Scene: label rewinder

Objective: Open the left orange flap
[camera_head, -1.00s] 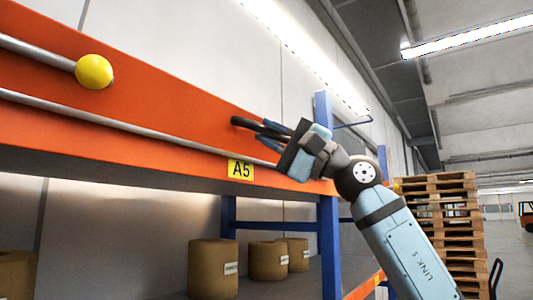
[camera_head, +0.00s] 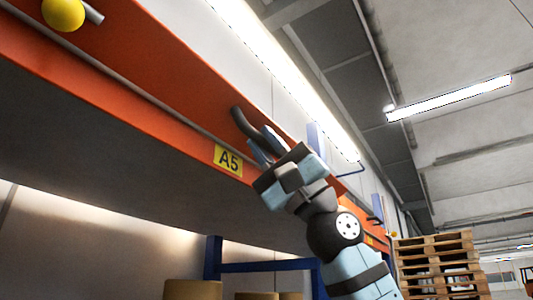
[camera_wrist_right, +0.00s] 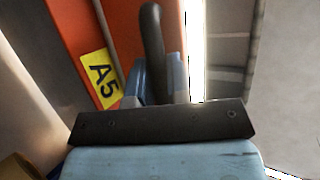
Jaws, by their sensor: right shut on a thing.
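The orange flap (camera_head: 140,75) is a long panel running from the upper left down toward the right in the head view. A yellow A5 label (camera_head: 228,160) is on its lower edge; the label also shows in the right wrist view (camera_wrist_right: 101,78). A dark curved handle (camera_head: 243,123) stands out near the label. My right gripper (camera_head: 265,142) is shut on this handle, which rises from between its fingers in the wrist view (camera_wrist_right: 152,40). The fingers partly hide where the handle meets the panel. My left gripper is not in view.
A yellow ball knob (camera_head: 63,14) on a metal rod is at the upper left. Brown rolls (camera_head: 192,290) and a blue frame (camera_head: 265,266) are below the panel. Stacked wooden pallets (camera_head: 436,266) stand at the right. The space under the ceiling is clear.

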